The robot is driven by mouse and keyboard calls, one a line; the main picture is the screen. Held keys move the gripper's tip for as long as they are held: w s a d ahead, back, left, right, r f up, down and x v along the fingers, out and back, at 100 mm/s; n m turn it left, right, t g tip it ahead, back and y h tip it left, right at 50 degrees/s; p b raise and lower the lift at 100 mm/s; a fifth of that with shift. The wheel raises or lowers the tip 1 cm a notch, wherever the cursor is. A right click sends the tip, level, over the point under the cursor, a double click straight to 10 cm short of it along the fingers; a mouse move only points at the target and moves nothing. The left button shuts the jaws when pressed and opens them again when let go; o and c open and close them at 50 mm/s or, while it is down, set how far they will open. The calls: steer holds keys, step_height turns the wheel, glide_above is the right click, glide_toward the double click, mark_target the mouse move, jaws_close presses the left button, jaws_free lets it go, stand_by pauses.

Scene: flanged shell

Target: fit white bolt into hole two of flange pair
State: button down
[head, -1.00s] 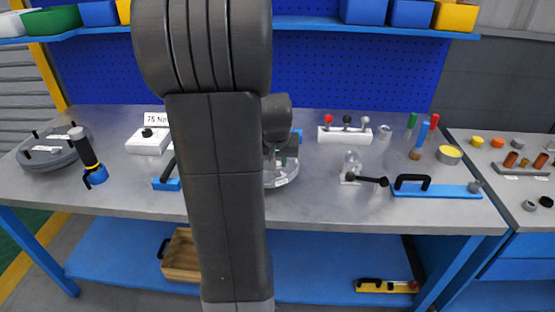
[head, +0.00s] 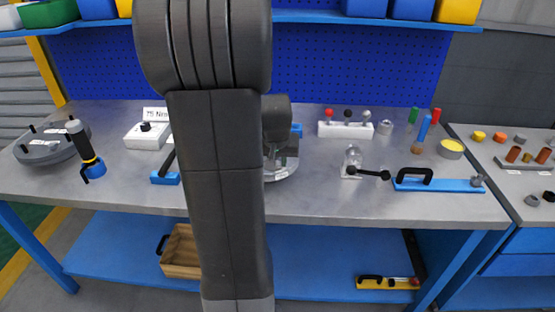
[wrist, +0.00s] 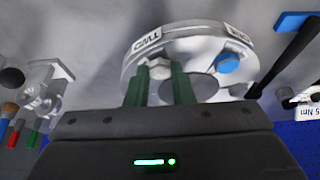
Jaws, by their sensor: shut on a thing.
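The flange pair (wrist: 188,42) is a round, pale disc stack with a dark central opening in the wrist view. In the head view the flange pair (head: 284,170) is mostly hidden behind my arm. A label reading TWO (wrist: 147,40) is on its rim. My gripper (wrist: 160,76) has two green fingers shut on the white bolt (wrist: 160,68), whose hexagonal head shows between the fingertips, beside the TWO label. The bolt's shank and hole two are hidden, so I cannot tell whether the bolt is in the hole. A blue bolt (wrist: 228,62) sits in the flange to the right.
A clear valve-like part with a black handle (head: 368,173) and a blue bar with a black grip (head: 438,184) stand to the right on the bench (head: 330,208). A torque box (head: 148,135) and a grey disc (head: 45,148) are to the left. The bench front is mostly clear.

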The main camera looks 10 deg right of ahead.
steer(key=c, duration=1.2)
jaws_free()
steer(key=shift+o, duration=0.2)
steer(key=p+v, duration=0.1)
steer(key=v, duration=1.2)
steer(key=shift+s+r, duration=0.2)
steer(key=shift+r, duration=0.1)
steer(key=b+x, duration=0.1)
steer(key=x, duration=1.2)
steer(key=shift+w+f, duration=0.15)
steer(key=shift+f, duration=0.1)
steer(key=shift+r+p, duration=0.2)
steer(key=shift+p, duration=0.1)
